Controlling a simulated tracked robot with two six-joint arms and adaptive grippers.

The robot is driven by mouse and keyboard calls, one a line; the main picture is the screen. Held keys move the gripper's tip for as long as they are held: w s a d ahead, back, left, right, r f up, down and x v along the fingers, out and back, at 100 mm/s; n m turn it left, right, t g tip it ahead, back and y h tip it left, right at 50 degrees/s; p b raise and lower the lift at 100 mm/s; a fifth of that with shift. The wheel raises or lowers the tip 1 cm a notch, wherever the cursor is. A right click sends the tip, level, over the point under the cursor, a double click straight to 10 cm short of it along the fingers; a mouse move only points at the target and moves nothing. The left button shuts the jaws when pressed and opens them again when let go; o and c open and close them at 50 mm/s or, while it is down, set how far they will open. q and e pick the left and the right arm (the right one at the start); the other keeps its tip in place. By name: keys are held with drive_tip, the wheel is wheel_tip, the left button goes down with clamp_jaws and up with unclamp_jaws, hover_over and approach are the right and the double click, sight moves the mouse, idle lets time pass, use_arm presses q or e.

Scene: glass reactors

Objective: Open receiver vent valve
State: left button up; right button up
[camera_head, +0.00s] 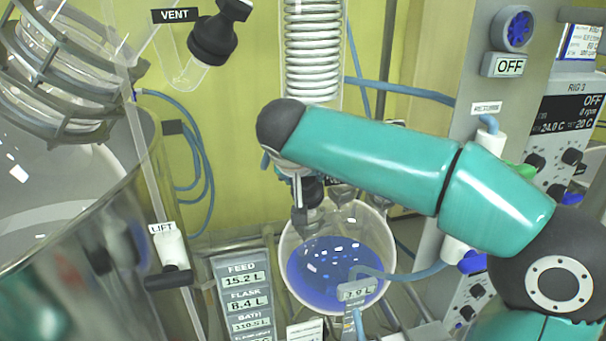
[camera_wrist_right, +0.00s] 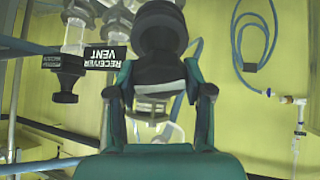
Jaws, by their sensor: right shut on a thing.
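The receiver vent valve's black knob (camera_wrist_right: 160,30) is between the two fingers of my right gripper (camera_wrist_right: 160,90) in the right wrist view. The gripper is shut on it. The RECEIVER VENT label (camera_wrist_right: 108,57) shows upside down beside the knob. In the head view, my right arm reaches in from the right, and its gripper (camera_head: 303,195) points down above the receiver flask (camera_head: 288,255), which holds blue liquid. The arm and wrist partly hide the valve there, so I cannot tell how far it is turned. My left gripper is not in view.
Another black knob (camera_head: 213,40) hangs near a VENT label (camera_head: 175,15) at the top. A glass coil condenser (camera_head: 313,50) rises behind my arm. A second black knob (camera_wrist_right: 66,85) stands left of the gripped one. Blue hoses (camera_head: 205,165) hang at the back wall.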

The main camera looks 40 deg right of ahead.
drive_tip(key=shift+n, duration=0.3)
drive_tip(key=shift+n, duration=0.9)
drive_tip(key=n, duration=0.2)
drive_tip(key=shift+n+t+y, duration=0.3)
drive_tip(key=shift+n+y, duration=0.1)
drive_tip(key=n+y+p, duration=0.1)
drive_tip(key=n, duration=0.3)
drive_tip(key=shift+a+n, duration=0.1)
drive_tip(key=shift+n, duration=0.3)
drive_tip(key=n+y, duration=0.1)
drive_tip(key=n, duration=0.3)
drive_tip(key=shift+p, duration=0.35)
drive_tip(key=n, duration=0.4)
drive_tip(key=shift+f+g+y, duration=0.1)
drive_tip(key=shift+g+y, duration=0.2)
drive_tip(key=shift+g, duration=0.1)
drive_tip(key=n, duration=0.3)
drive_tip(key=shift+a+n, duration=0.1)
drive_tip(key=shift+n, duration=0.3)
drive_tip(key=n+g, duration=0.1)
drive_tip(key=n, duration=0.2)
drive_tip(key=shift+f, duration=0.1)
drive_tip(key=n+g, duration=0.1)
drive_tip(key=n, duration=0.2)
drive_tip(key=shift+s+n, duration=0.1)
drive_tip(key=shift+n, duration=0.2)
